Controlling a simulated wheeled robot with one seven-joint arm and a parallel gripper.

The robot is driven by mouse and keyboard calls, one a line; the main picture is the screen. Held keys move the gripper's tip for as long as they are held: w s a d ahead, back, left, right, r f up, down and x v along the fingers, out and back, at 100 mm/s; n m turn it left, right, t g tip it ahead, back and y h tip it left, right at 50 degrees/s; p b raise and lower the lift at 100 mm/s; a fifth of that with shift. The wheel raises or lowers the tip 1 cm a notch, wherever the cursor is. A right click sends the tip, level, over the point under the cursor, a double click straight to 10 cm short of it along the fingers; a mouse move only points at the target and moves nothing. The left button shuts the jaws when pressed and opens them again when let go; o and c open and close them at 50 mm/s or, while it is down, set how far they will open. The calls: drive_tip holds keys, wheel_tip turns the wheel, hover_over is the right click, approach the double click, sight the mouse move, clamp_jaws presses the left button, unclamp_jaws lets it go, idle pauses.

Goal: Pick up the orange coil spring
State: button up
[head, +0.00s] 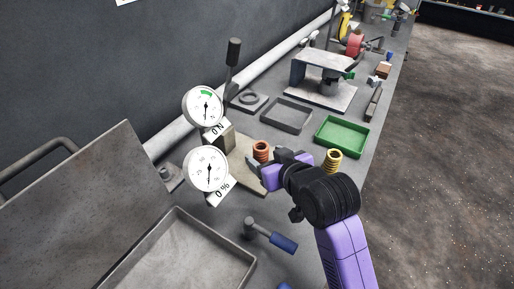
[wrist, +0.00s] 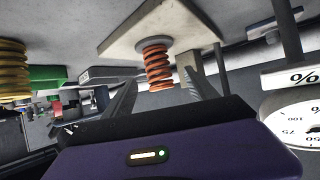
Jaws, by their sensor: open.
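The orange coil spring (head: 261,150) stands upright on a beige plate (head: 247,170) in the head view. In the wrist view, which shows the scene upside down, the orange spring (wrist: 157,66) appears between and beyond the two fingers. My gripper (head: 281,160) is just right of the spring in the head view, with its purple and black body low over the bench. In the wrist view my gripper (wrist: 163,95) has its fingers spread apart. Whether the fingertips flank the spring or stop short of it is hard to tell.
A yellow spring (head: 333,160) stands right of my gripper. Two dials (head: 208,170) stand left of the plate. A green tray (head: 341,137) and grey tray (head: 287,115) lie behind. A blue-handled hammer (head: 270,236) and a large grey tray (head: 232,256) are in front.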

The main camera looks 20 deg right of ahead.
drive_tip(key=x, duration=0.7)
drive_tip(key=shift+w+r+p, duration=0.1)
drive_tip(key=shift+r+p, duration=0.2)
clamp_jaws()
